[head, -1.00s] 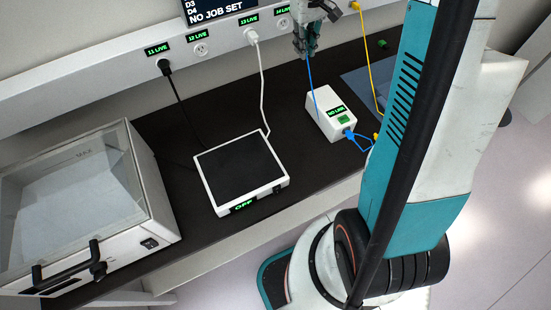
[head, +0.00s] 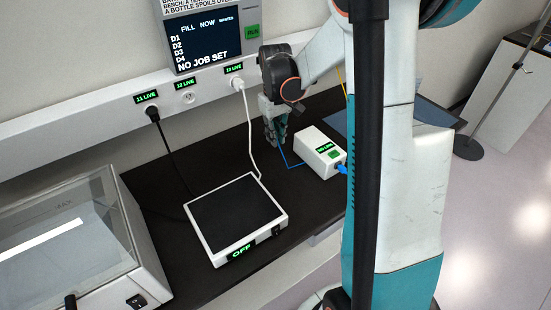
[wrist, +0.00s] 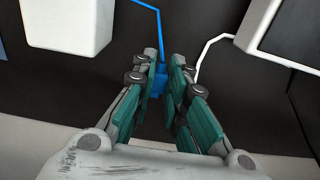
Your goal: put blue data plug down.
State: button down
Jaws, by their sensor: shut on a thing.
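My gripper (head: 275,143) is above the black bench, left of the white NO LINK box (head: 317,150). In the wrist view, my gripper (wrist: 162,75) is shut on the blue data plug (wrist: 160,80), seen between the fingertips and partly hidden by them. A thin blue cable (wrist: 148,5) leads away from the plug. In the head view, the blue cable (head: 287,160) runs from the fingertips toward the white box, and the plug itself is hidden. I cannot tell whether the plug touches the bench.
A white device with a black top marked OFF (head: 235,215) stands left of my gripper. A white cable (head: 252,150) runs down close to the gripper from the wall socket strip (head: 105,125). A clear-lidded box (head: 75,240) stands at left. Some bare bench (head: 205,160) lies between.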

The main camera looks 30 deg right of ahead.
aim_at(276, 161)
jog(key=shift+f+b, duration=0.9)
jog(key=shift+f, duration=3.35)
jog(key=shift+f, duration=0.2)
jog(key=c, duration=1.6)
grip_release()
jog(key=shift+r, duration=0.1)
notch_tip(276, 161, up, 12)
jog(key=p, duration=0.3)
jog(key=shift+r, duration=0.15)
